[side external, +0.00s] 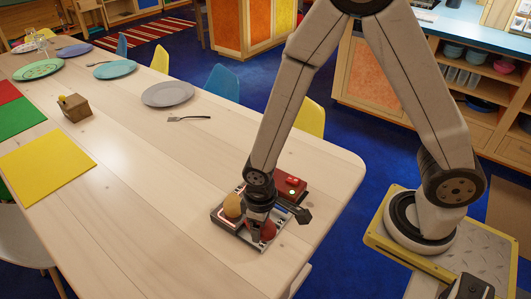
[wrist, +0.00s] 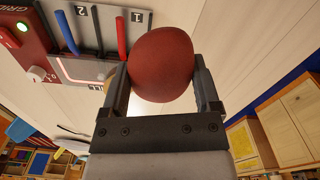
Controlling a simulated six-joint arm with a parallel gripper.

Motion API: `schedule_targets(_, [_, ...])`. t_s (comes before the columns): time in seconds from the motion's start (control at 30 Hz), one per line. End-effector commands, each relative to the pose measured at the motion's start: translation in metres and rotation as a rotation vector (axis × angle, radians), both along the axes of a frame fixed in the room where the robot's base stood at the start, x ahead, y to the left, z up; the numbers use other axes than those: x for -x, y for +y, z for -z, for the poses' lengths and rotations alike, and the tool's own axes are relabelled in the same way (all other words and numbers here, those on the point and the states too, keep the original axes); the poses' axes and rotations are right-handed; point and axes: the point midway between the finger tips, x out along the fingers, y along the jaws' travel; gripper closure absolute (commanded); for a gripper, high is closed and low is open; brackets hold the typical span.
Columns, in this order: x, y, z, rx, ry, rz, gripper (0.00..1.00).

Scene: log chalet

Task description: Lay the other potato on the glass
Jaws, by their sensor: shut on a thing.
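My gripper (side external: 262,222) is low over the right end of the table and shut on a red potato (wrist: 160,64). The wrist view shows the potato between both fingers; in the side view it is partly hidden by the gripper. I cannot tell whether it touches the surface below. The board, marked 1 and 2, also shows in the wrist view (wrist: 88,17).
A red box (side external: 290,184) with a lit button stands just behind the board. Black, blue and red rods or leads (wrist: 83,28) lie near it. A fork (side external: 188,118), a grey plate (side external: 168,94) and a small wooden box (side external: 74,107) are farther off. The middle tabletop is clear.

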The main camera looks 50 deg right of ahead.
Motion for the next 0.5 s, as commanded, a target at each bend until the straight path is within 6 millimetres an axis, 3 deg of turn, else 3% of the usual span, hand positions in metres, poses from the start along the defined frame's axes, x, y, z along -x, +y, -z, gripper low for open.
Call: schedule_targets(0.5, [-0.017,-0.103,-0.031,0.002,-0.003,0.217,0.82])
